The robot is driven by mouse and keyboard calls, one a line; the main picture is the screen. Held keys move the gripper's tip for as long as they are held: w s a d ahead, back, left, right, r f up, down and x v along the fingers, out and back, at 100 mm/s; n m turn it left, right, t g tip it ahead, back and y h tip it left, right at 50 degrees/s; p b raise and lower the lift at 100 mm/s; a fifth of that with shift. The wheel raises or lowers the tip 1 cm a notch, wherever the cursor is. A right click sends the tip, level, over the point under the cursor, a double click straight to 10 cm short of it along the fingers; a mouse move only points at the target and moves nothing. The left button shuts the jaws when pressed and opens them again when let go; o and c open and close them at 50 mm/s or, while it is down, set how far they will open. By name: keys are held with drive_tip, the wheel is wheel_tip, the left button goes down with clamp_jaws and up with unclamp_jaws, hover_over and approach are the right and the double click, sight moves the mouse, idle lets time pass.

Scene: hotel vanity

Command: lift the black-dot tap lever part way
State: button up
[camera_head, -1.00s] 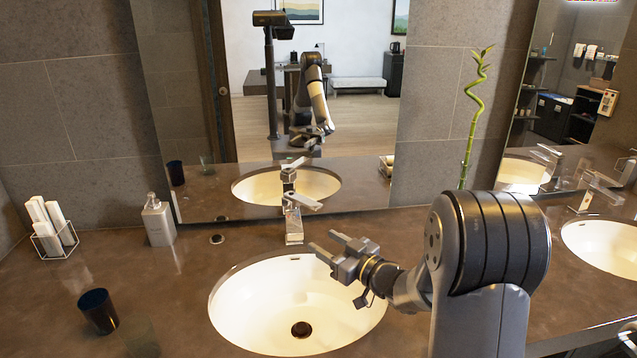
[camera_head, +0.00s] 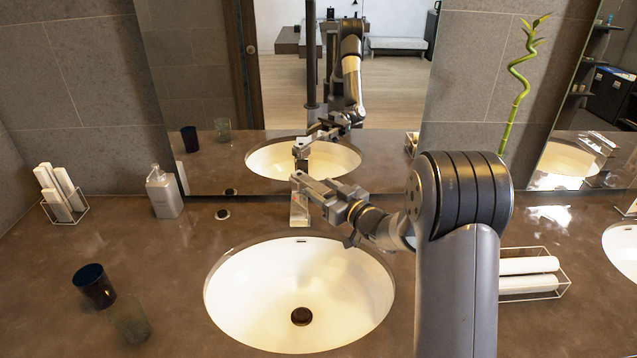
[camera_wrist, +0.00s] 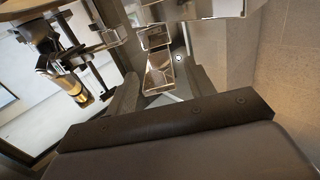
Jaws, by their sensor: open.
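The chrome tap (camera_head: 299,211) stands behind the near white basin (camera_head: 300,295). My gripper (camera_head: 303,183) is open in front of the tap's top and hides much of its lever in the head view. In the wrist view, my gripper (camera_wrist: 160,92) has its two dark fingers apart, with shiny tap metal (camera_wrist: 158,68) showing between and beyond them. I cannot tell whether the fingers touch the lever. I cannot make out a black dot on it.
A soap bottle (camera_head: 163,192) and a rolled-towel rack (camera_head: 62,195) stand to the left. A dark blue cup (camera_head: 94,286) and a clear glass (camera_head: 130,318) are at the front left. A towel tray (camera_head: 528,275) lies to the right. The mirror (camera_head: 215,100) rises close behind the tap.

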sight(310, 182)
drive_tip(key=shift+x, duration=1.1)
clamp_jaws()
